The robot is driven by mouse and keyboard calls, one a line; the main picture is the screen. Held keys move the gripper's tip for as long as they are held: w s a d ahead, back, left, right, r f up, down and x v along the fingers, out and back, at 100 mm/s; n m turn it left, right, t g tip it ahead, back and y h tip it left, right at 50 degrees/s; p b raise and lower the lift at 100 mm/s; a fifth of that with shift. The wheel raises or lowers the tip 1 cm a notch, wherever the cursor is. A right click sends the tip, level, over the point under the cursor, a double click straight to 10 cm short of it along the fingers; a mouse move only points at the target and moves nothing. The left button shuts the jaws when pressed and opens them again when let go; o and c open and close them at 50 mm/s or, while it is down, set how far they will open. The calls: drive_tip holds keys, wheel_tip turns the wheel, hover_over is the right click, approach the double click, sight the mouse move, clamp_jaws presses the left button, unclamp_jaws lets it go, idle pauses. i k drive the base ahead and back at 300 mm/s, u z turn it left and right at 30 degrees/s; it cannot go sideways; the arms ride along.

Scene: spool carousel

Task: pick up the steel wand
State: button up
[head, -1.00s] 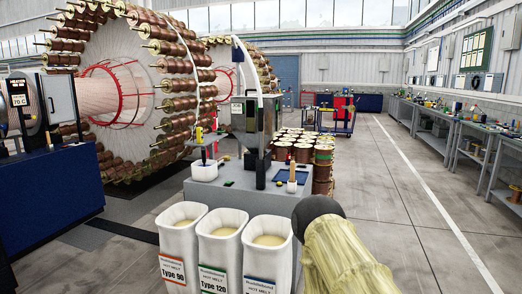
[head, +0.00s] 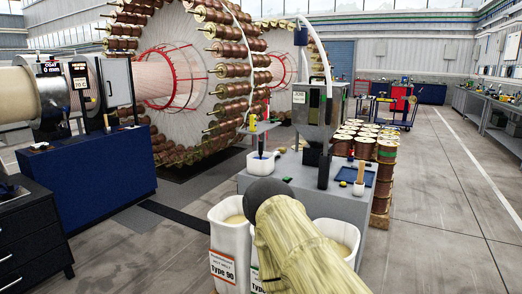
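I cannot clearly make out a steel wand. On the grey bench (head: 298,183), a thin dark upright tool (head: 260,143) stands in a white pot (head: 262,164). A wooden-handled tool (head: 361,172) stands in a small holder towards the bench's right side. My arm, in a yellowish sleeve with a dark rounded end, reaches up from the bottom centre in front of the bench. My gripper is not visible, and my arm hides part of the bins below.
White hot-melt bins (head: 231,236) stand before the bench, partly behind my arm. A blue cabinet (head: 95,178) is at left, with a black drawer unit (head: 32,235) nearer. Copper spools (head: 377,146) are stacked behind the bench at right. The floor (head: 440,205) at right is clear.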

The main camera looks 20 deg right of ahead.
sight(328, 106)
drive_tip(key=u, duration=0.45)
drive_tip(key=i, duration=1.65)
drive_tip(key=z, duration=0.75)
drive_tip(key=i, duration=1.25)
drive_tip(key=z, duration=0.95)
